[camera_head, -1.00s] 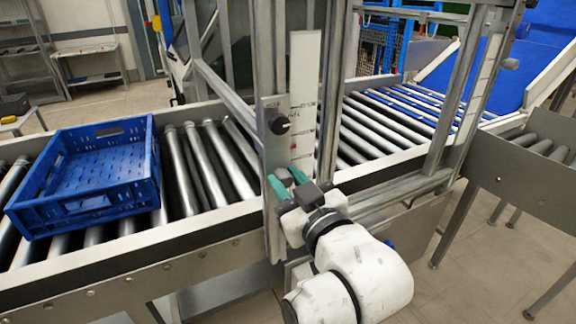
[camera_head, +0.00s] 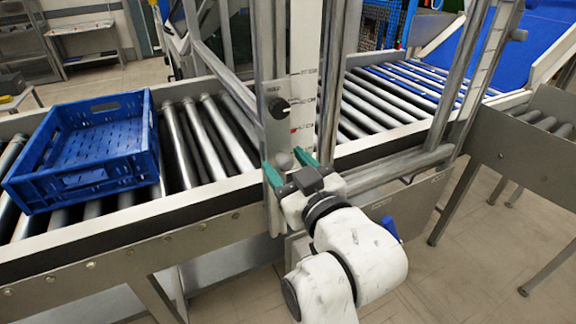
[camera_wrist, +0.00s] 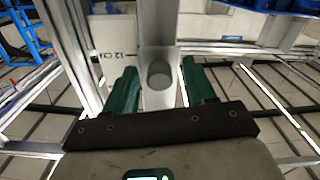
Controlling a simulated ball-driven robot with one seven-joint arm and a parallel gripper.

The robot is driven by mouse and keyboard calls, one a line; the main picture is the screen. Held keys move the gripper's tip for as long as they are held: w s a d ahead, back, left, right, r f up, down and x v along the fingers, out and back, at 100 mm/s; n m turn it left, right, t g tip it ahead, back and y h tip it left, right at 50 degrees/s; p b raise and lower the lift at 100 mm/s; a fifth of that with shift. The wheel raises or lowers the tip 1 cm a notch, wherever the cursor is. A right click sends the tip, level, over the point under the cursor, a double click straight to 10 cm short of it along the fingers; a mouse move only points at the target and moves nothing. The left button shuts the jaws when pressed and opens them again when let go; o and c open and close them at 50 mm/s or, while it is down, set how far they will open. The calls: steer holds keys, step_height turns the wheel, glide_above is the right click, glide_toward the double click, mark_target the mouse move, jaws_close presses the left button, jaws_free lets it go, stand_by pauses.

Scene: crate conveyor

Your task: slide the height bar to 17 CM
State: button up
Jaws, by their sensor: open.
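A grey upright post (camera_head: 266,50) carries a white scale strip (camera_head: 303,60) with dark marks and a small red mark. A black knob (camera_head: 279,108) sits on a metal plate beside the strip. Below it is a round grey knob (camera_head: 284,160), also seen end-on in the wrist view (camera_wrist: 160,74). My gripper (camera_head: 283,162) is open, its green fingers on either side of the grey knob. In the wrist view a gap shows between the knob and each finger. The other scale numbers are too small to read.
A blue crate (camera_head: 85,150) sits on the roller conveyor (camera_head: 205,140) at left. The conveyor's side rail (camera_head: 150,218) runs behind my gripper. A second frame upright (camera_head: 462,70) stands at right. A grey side conveyor (camera_head: 530,150) is beyond it.

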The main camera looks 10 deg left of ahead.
steer(key=v, duration=1.1)
steer(key=shift+w, duration=0.1)
steer(key=s+d+f+m+g+h+p, duration=0.2)
steer(key=s+d+f+m+g+h, duration=0.15)
steer(key=d+f, duration=0.6)
steer(key=s+d+f+m+g+h+p, duration=0.15)
steer(key=s+d+f+g+h, duration=0.25)
steer(key=d+f, duration=0.55)
steer(key=s+d+f+m+g+h, duration=0.1)
steer(key=s+d+f+m+g, duration=0.1)
steer(key=s, duration=0.7)
steer(key=s+d+f+m+g+h+p, duration=0.1)
steer(key=s+d+f+m+g, duration=0.1)
steer(key=s+d+f+g, duration=0.2)
steer(key=s+d+f, duration=0.2)
steer(key=s+f, duration=0.2)
steer(key=s, duration=0.1)
steer(key=shift+h, duration=0.35)
